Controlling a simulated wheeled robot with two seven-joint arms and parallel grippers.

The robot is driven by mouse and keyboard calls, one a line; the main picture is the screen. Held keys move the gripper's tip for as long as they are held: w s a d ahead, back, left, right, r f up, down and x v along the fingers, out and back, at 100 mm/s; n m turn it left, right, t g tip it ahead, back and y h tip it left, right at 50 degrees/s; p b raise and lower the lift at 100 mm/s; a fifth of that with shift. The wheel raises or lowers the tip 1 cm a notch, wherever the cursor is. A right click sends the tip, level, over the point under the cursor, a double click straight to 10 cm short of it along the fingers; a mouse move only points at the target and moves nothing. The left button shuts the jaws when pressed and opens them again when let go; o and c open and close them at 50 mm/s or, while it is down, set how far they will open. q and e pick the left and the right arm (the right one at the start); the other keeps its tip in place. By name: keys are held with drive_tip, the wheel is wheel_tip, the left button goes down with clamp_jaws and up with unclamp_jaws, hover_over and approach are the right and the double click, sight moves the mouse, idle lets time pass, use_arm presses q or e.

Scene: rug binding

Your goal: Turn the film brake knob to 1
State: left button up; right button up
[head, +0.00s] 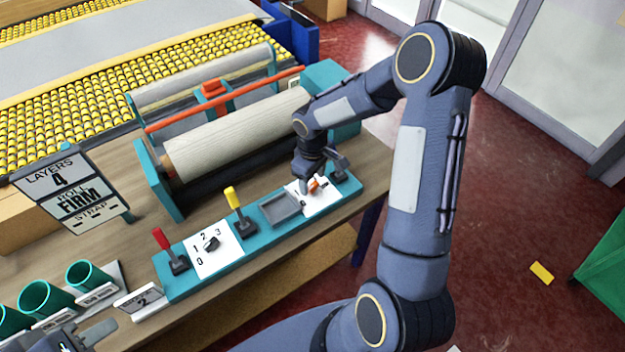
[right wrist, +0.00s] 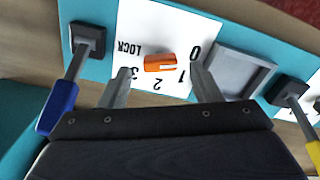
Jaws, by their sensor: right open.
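An orange knob (right wrist: 160,63) sits on a white dial plate (right wrist: 128,20) marked LOCK, 0, 1, 2, 3. Its white line points right in the right wrist view, between 0 and 1. My right gripper (right wrist: 160,69) is open, one finger on each side of the knob, with gaps showing. In the head view the right gripper (head: 311,178) is over this orange knob (head: 314,184) and partly hides its plate. A second, black knob (head: 211,243) has its own 0–3 plate. No film brake name is readable. My left gripper (head: 85,338) is partly in view, bottom left.
The teal control panel (head: 256,247) also carries a red lever (head: 161,240), a yellow lever (head: 233,198) and a grey tray (head: 280,208). A blue-handled lever (right wrist: 60,105) stands close to the right gripper. The roller machine (head: 235,135) is behind; a sign (head: 75,190) stands left.

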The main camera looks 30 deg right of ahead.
drive_tip(key=shift+f, duration=0.95)
drive_tip(key=c, duration=1)
drive_tip(key=shift+f+m+b, duration=0.15)
drive_tip(key=shift+m+b, duration=0.75)
drive_tip(key=shift+b, duration=0.25)
drive_tip(key=shift+m+b, duration=1.15)
drive_tip(key=shift+m, duration=0.05)
drive_tip(key=m+b, duration=0.1)
drive_tip(key=m, duration=0.1)
drive_tip(key=shift+m, duration=0.3)
drive_tip(key=shift+r+m+b, duration=0.2)
drive_tip(key=shift+m+b, duration=0.65)
drive_tip(key=shift+m, duration=0.55)
